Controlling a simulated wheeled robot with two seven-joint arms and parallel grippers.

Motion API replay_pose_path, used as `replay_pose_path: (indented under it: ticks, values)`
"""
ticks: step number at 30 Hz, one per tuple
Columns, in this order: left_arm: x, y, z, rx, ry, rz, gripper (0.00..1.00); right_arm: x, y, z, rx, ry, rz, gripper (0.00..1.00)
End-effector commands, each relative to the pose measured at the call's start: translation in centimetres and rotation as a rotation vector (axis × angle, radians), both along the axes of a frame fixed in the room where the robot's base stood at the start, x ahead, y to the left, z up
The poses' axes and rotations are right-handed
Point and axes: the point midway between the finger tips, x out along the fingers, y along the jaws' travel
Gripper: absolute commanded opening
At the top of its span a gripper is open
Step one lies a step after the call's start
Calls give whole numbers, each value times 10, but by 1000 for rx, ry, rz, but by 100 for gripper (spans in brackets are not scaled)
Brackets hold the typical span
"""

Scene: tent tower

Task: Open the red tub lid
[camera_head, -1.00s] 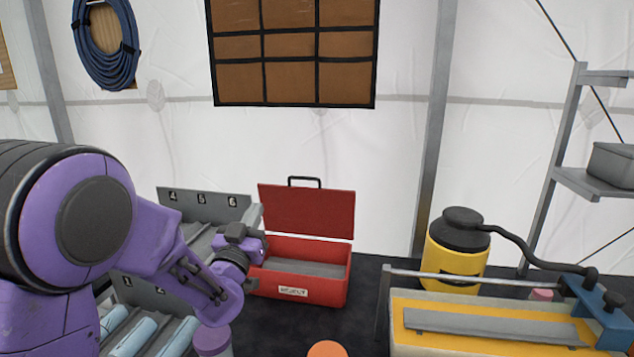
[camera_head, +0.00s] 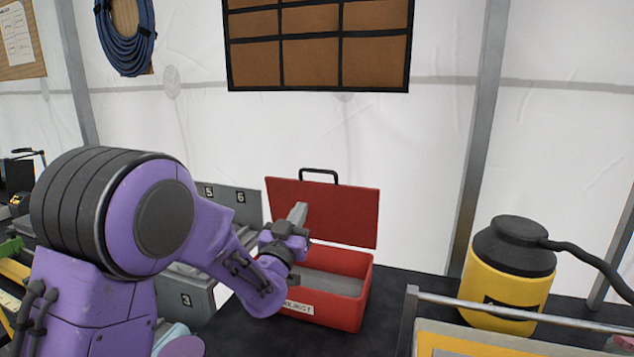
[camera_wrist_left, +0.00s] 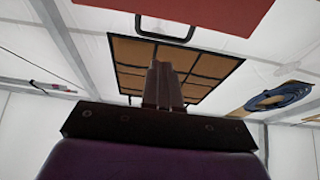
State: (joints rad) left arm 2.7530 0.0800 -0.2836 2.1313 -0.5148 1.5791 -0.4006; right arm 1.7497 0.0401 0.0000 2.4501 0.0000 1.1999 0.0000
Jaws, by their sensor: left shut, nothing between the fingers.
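The red tub (camera_head: 345,303) stands on the dark table with its front label partly hidden by my arm. Its red lid (camera_head: 345,213) is raised, standing up at the back with a black handle on its top edge. The tub's inside shows a grey surface. My left gripper (camera_head: 298,213) is shut and empty, in front of the raised lid's left part and above the tub. In the left wrist view the shut fingers (camera_wrist_left: 162,85) point up, and the lid (camera_wrist_left: 180,12) with its handle shows at the top edge, apart from them. My right gripper is not in view.
Grey numbered bins (camera_head: 195,290) stand left of the tub, partly behind my arm. A yellow container with a black top and hose (camera_head: 508,275) stands to the right, behind a metal rail (camera_head: 500,305). Dark table (camera_head: 395,290) is bare right of the tub.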

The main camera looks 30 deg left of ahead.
Motion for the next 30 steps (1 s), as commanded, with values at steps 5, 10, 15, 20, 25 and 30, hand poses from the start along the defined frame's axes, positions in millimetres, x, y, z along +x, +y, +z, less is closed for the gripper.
replay_pose_path:
  ticks: [5,10,15,20,25,30]
  values:
    - [35,10,20,-1,0,3,0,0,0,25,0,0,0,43]
    - [68,19,33,-1,0,5,0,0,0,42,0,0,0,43]
    - [94,25,42,0,1,4,0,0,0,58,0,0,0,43]
    - [105,28,44,0,1,4,0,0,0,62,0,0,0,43]
    - [106,28,43,0,1,4,0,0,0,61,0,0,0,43]
    - [106,28,43,0,0,4,0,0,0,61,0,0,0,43]
